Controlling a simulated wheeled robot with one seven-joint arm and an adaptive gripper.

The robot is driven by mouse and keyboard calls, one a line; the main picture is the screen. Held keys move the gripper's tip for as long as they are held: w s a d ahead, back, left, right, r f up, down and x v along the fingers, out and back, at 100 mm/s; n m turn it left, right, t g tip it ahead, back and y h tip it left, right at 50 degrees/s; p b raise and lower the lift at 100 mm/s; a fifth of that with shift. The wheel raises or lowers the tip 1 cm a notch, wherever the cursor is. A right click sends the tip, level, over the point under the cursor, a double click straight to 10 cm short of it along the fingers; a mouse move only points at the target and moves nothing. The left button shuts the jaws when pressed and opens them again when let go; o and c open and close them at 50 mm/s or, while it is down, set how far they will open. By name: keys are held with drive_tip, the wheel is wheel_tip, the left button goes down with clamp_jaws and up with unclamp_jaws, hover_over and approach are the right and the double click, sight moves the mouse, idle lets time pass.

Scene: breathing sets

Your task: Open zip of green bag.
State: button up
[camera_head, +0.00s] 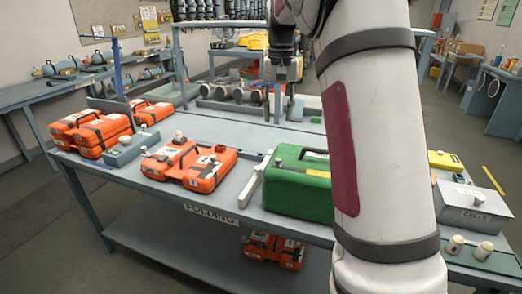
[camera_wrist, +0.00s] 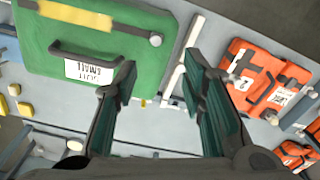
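The green bag (camera_head: 298,200) lies on the work table right of centre in the head view, partly hidden by my arm. In the wrist view the green bag (camera_wrist: 100,45) fills the upper left. It shows a dark handle, a white label reading "SUIT SMALL", a yellow strip and a small grey round knob (camera_wrist: 155,40) near its edge, perhaps the zip pull. My gripper (camera_wrist: 160,75) is open, with nothing between its fingers. The left finger overlaps the bag's edge in this view; the right one is beyond it. In the head view my gripper (camera_head: 284,72) is above the table, behind the bag.
A pale bar (camera_head: 257,180) lies just left of the bag. Orange folded sets (camera_head: 190,165) and a grey-blue box (camera_head: 131,147) stand farther left. A grey metal box (camera_head: 473,207) is at the right. Several grey cylinders stand behind. The table's middle (camera_head: 225,128) is clear.

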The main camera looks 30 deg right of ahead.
drive_tip(key=d+f, duration=0.1)
drive_tip(key=p, duration=0.2)
approach(278, 159)
wheel_tip(278, 159, down, 8)
drive_tip(key=shift+w+f, duration=0.1)
drive_tip(key=shift+w, duration=0.05)
idle(0.3)
clamp_jaws()
